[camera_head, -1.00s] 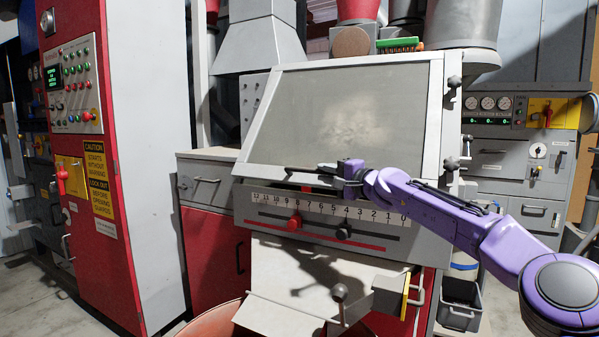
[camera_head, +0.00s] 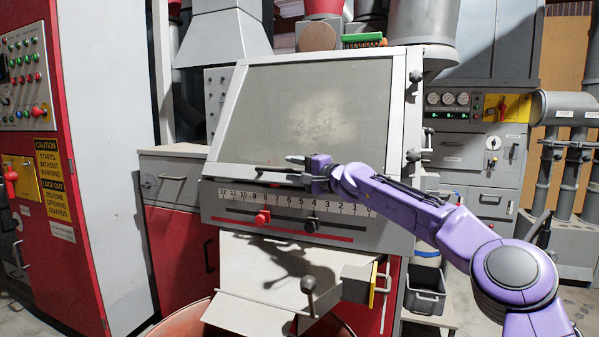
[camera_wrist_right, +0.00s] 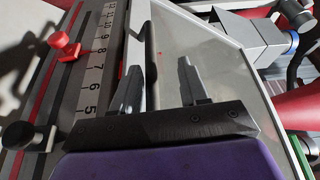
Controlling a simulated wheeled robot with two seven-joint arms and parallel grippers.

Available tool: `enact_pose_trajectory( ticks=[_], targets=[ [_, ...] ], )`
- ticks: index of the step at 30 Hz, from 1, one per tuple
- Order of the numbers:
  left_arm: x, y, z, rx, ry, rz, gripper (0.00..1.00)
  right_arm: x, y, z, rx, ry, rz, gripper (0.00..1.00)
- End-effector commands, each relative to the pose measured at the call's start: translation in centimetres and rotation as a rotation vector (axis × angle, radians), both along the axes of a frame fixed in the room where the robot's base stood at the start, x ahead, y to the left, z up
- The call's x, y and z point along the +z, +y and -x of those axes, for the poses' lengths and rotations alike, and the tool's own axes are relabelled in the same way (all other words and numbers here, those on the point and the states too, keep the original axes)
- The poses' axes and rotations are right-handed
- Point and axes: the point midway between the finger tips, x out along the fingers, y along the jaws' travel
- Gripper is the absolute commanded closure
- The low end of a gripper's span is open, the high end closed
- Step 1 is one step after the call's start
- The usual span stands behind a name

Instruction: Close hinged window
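The hinged window (camera_head: 310,112), a cloudy grey pane in a light grey frame, lies against the sloping front of the machine; whether it is fully shut I cannot tell. It also shows in the right wrist view (camera_wrist_right: 205,65). My right gripper (camera_head: 272,167) is at the window's lower edge, left of its middle, above the number scale. In the right wrist view its two fingers (camera_wrist_right: 160,65) are apart with nothing held between them. One finger is near the lower frame, the other over the pane; contact is unclear. My left gripper is out of view.
Below the window are a numbered scale (camera_head: 290,203), a red knob (camera_head: 263,217) and a black knob (camera_head: 311,224). Dark clamp knobs (camera_head: 415,76) stand on the window's right side. A red and white cabinet (camera_head: 90,130) is at left, a grey bin (camera_head: 427,290) at lower right.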

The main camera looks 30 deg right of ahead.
Motion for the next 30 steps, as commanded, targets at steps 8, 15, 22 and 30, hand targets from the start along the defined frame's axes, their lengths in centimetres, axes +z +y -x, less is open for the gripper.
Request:
enact_pose_trajectory(
  ticks=[8,15,22,30],
  targets=[
    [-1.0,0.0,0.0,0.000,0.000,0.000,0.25,-0.1,-2.1,5.1,0.001,-0.005,-0.006,0.58],
    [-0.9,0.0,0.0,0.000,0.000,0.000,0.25,-0.2,-3.7,8.9,-0.002,-0.001,-0.004,0.58],
    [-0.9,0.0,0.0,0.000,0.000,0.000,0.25,-0.5,-3.9,9.5,-0.001,0.002,-0.002,0.58],
    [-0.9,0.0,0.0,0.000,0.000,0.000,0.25,-0.5,-3.9,9.5,-0.002,0.002,-0.002,0.58]
  ],
)
